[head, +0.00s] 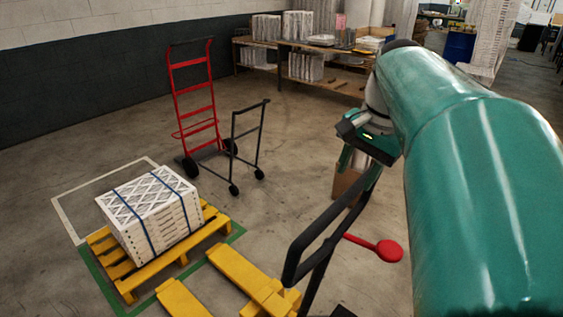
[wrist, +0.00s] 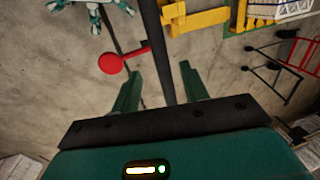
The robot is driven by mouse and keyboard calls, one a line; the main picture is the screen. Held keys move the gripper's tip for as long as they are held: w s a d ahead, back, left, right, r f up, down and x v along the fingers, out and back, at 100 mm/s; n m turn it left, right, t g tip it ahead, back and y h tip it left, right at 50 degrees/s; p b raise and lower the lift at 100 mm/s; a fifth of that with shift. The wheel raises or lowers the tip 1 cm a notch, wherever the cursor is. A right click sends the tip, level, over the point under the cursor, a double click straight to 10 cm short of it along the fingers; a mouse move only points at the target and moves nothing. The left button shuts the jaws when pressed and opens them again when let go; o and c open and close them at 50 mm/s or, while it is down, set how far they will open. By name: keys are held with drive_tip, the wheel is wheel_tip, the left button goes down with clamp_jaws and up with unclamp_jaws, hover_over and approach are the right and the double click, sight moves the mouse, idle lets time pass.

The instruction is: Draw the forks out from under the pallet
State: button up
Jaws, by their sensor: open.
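The yellow pallet (head: 184,256) carries a strapped stack of white filters (head: 152,212) on the floor at left in the head view. The yellow forks (head: 240,272) lie low in front of it. Their visible ends are just outside the pallet's near side. The pallet truck's black handle (head: 303,242) rises at lower centre. In the wrist view the dark handle bar (wrist: 160,50) passes between the fingers of my gripper (wrist: 160,88), which is open. I cannot tell whether they touch the bar. In the head view my gripper (head: 352,150) is partly hidden by my arm.
A red knobbed lever (head: 385,250) sticks out to the right of the handle. A red hand truck (head: 195,105) and a black trolley (head: 248,145) stand behind the pallet. Shelves (head: 300,55) line the back. Green and white floor lines surround the pallet.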

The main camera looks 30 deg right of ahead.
sight(346, 196)
drive_tip(key=f, duration=0.4)
drive_tip(key=w+f, duration=0.1)
drive_tip(key=f, duration=0.1)
drive_tip(key=shift+w+a+f, duration=0.1)
drive_tip(key=shift+a+f, duration=0.1)
drive_tip(key=shift+f, duration=0.2)
drive_tip(key=shift+c, duration=0.4)
